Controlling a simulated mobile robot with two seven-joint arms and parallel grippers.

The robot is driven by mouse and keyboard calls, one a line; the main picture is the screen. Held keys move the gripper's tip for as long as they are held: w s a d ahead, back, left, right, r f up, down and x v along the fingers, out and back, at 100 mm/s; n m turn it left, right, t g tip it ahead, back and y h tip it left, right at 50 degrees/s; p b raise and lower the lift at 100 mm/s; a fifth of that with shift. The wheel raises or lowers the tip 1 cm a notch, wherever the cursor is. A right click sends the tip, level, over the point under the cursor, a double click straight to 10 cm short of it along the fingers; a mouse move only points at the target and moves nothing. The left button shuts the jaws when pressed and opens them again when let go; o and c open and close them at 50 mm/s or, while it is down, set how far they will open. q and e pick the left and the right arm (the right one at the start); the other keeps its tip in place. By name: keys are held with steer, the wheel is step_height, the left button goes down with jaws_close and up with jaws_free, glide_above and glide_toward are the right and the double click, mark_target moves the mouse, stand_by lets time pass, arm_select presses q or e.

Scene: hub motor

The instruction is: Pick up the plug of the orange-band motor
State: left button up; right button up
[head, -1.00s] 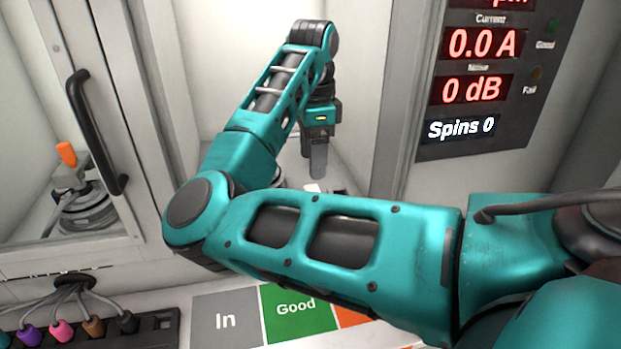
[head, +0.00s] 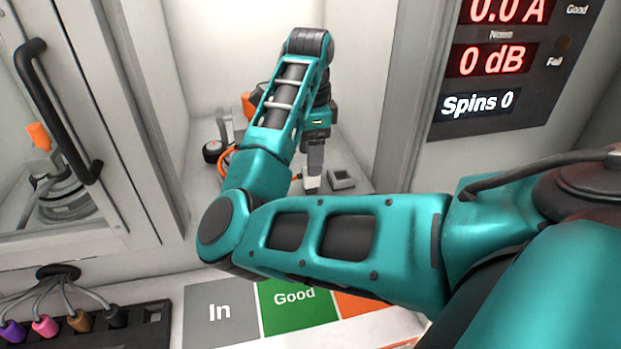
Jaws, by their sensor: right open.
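My right gripper (head: 314,172) reaches into the white booth and points down, its jaws open. A small white block (head: 312,184), which looks like the plug, is directly at or below the fingertips. I cannot tell whether it stands between the fingers. A bit of orange cable shows just left of it. The orange-band motor is mostly hidden behind my right forearm; an orange cable (head: 225,162) curves out left of the forearm. My left gripper is not in view.
A grey square socket-like block (head: 341,179) sits right of the fingertips. A black round part (head: 213,151) lies on the booth floor at left. The booth walls and a door with a black handle (head: 60,110) bound the space. In front are In and Good (head: 290,300) mats.

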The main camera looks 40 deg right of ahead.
mark_target(310, 181)
step_height(310, 181, down, 5)
steer(key=shift+f, duration=0.1)
steer(key=shift+c, duration=0.2)
jaws_close()
stand_by(0.5)
